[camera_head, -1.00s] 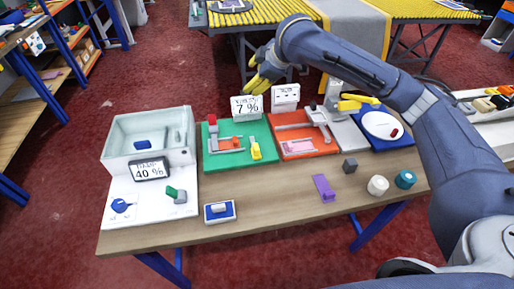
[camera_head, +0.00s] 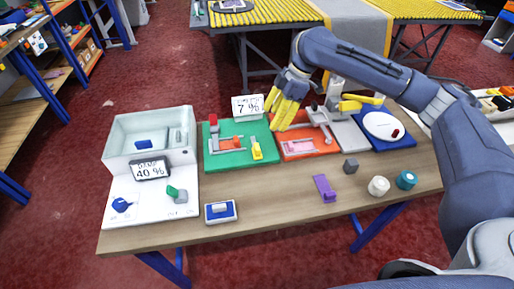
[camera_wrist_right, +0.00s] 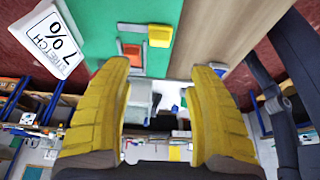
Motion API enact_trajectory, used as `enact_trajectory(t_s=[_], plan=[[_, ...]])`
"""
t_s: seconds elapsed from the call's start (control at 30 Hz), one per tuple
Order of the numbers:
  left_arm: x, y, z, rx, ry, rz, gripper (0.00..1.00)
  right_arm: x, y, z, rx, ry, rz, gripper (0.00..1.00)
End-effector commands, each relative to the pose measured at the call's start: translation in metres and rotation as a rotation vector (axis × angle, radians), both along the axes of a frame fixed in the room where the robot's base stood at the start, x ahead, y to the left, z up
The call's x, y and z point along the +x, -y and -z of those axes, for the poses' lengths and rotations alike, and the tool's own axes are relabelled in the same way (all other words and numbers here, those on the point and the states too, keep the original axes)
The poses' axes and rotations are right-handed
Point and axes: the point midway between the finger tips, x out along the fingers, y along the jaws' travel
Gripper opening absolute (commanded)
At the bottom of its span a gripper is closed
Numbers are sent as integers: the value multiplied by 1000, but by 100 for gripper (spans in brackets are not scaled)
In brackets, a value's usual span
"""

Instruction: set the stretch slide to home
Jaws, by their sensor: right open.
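The stretch station is a green board (camera_head: 222,158) with a display (camera_head: 247,107) reading 7 %. On the board are a yellow handle (camera_head: 257,150), a red knob (camera_head: 213,121), a grey bracket and an orange strip (camera_head: 230,144). I cannot tell for certain which part is the slide. My right gripper (camera_head: 280,120) is open and empty, above the gap between the green board and the orange-red board. In the right wrist view, the yellow handle (camera_wrist_right: 160,35) and green board (camera_wrist_right: 100,22) lie beyond the spread yellow fingers (camera_wrist_right: 158,85). The left gripper is not in view.
The orange-red board (camera_head: 325,149) with a pink piece lies beside the green one. A white bin (camera_head: 117,155) with a 40 % display is at left. A purple block (camera_head: 324,188), white cylinder (camera_head: 378,186) and teal cylinder (camera_head: 405,180) stand at the front right.

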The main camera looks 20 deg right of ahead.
Motion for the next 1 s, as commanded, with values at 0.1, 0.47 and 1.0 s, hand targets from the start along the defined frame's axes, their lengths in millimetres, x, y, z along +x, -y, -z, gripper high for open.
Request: enact_trajectory(t_s=[0.1,0.47,1.0], plan=[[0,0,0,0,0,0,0,0,-9,21,1,-4,0,58],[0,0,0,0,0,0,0,2,-34,82,1,-3,1,58],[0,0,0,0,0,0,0,6,-54,130,1,0,2,58]])
